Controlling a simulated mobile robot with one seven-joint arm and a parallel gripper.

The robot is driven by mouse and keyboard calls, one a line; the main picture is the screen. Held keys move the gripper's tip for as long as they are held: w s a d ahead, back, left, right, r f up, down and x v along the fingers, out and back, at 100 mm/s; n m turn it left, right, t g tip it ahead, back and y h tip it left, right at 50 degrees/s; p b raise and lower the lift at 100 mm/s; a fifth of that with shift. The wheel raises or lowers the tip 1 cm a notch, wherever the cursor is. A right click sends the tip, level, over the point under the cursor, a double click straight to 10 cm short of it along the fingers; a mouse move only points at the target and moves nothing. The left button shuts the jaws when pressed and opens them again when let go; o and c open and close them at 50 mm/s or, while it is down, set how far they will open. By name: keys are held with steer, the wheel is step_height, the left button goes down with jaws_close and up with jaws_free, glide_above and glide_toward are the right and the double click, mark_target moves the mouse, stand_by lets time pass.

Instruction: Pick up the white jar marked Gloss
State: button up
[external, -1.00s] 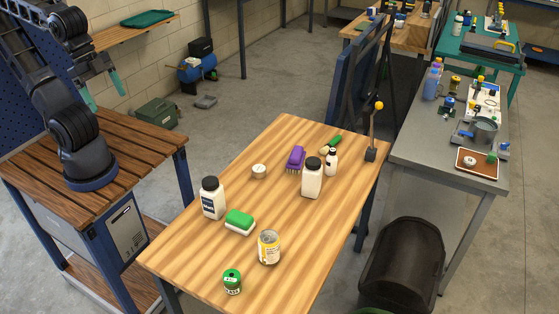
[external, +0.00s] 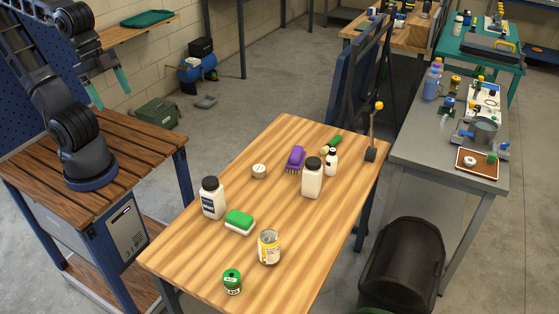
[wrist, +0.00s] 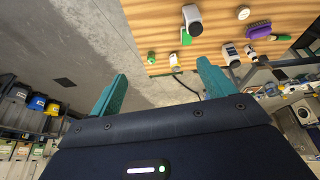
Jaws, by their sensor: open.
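A white jar (external: 212,207) with a black lid and a dark label stands upright near the left edge of the wooden table; its lettering is too small to read surely. It seems to be the white jar (wrist: 194,15) at the top of the wrist view. A second white, black-lidded jar (external: 312,182) stands farther back, no readable label facing the camera. A smaller white bottle (external: 331,164) is beside it. My gripper (external: 108,88), with teal fingers, is open and empty, high and left of the table, well away from the jars. Its spread fingers (wrist: 163,92) show in the wrist view.
On the wooden table (external: 190,259), a green-and-white sponge (external: 239,222) sits close to the left jar. A yellow-labelled can (external: 269,248), a green can (external: 232,282), a round white-topped item (external: 259,171) and a purple brush (external: 296,158) stand around. A floor gap separates my bench from this table.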

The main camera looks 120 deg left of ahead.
steer(key=w+a+r+n+g, duration=0.1)
steer(key=w+a+n, duration=0.2)
steer(key=w, duration=0.5)
steer(key=w+a+r+n, duration=0.1)
steer(key=w+a+n, duration=0.15)
steer(key=w, duration=0.45)
steer(key=n+g+h, duration=0.2)
steer(key=n+g, duration=0.1)
steer(key=n, duration=1)
glide_above(313, 170)
steer(key=s+a, duration=0.1)
steer(key=a, duration=0.2)
steer(key=f, duration=2.9)
steer(key=shift+s+a, duration=0.15)
steer(key=shift+a, duration=0.05)
steer(key=shift+a+f+n, duration=0.15)
steer(key=shift+f+n, duration=0.1)
steer(key=shift+f, duration=0.25)
steer(key=f, duration=0.3)
steer(key=d+f, duration=0.1)
steer(key=f, duration=0.6)
steer(key=shift+d, duration=0.25)
steer(key=c, duration=1.4)
